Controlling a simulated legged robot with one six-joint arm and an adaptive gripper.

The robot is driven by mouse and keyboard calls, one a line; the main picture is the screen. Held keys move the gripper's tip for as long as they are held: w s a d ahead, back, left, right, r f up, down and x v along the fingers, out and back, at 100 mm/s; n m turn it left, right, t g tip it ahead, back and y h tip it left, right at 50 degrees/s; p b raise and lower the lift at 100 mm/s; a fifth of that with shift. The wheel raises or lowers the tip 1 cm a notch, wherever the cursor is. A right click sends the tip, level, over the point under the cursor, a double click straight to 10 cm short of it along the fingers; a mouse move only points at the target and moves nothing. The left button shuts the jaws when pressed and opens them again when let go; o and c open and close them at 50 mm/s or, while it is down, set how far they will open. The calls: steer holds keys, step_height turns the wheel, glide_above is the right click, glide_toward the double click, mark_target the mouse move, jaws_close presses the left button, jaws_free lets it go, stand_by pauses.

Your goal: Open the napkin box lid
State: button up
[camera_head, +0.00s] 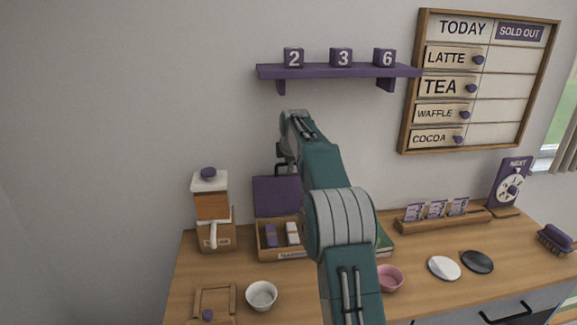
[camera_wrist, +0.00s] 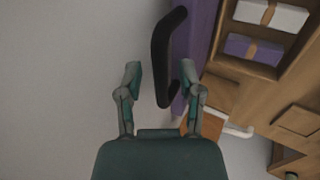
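The napkin box (camera_head: 284,254) is a wooden tray on the counter, holding purple and white bundles. Its purple lid (camera_head: 275,196) stands up at the back, raised off the box. In the wrist view the box (camera_wrist: 230,68) is at upper right, beside the purple lid (camera_wrist: 196,42). A black handle (camera_wrist: 160,60) stands off the lid's face. My gripper (camera_wrist: 160,72) is open, its fingers apart on either side of the handle's lower part; I see no clear contact. In the head view my arm hides most of the gripper and part of the box.
A dispenser with a purple knob (camera_head: 211,207) stands left of the box. A white bowl (camera_head: 261,296), a pink bowl (camera_head: 389,278) and a wooden frame (camera_head: 214,300) are in front. A purple shelf (camera_head: 330,71) is on the wall above. A card rack (camera_head: 440,217) stands right.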

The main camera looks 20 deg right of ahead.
steer(key=v, duration=1.1)
steer(key=shift+r, duration=0.35)
steer(key=shift+s+a, duration=0.15)
steer(key=shift+s, duration=0.05)
steer(key=s+a+r+m, duration=0.1)
steer(key=s+a+m, duration=0.4)
steer(key=s, duration=0.4)
steer(key=s+a+r+m, duration=0.1)
steer(key=s+a+m, duration=0.1)
steer(key=s+a, duration=0.6)
steer(key=s+a+f+m, duration=0.2)
steer(key=s+f, duration=0.2)
steer(key=s, duration=0.4)
steer(key=s+a+f+m+y, duration=0.1)
steer(key=s+a+f+m, duration=0.1)
steer(key=s, duration=0.6)
steer(key=s+a+f+m, duration=0.2)
steer(key=s+f+m, duration=0.1)
steer(key=s+f, duration=0.3)
steer(key=shift+s+f+m+g+y, duration=0.3)
steer(key=shift+s+m+y, duration=0.1)
steer(key=shift+s, duration=0.7)
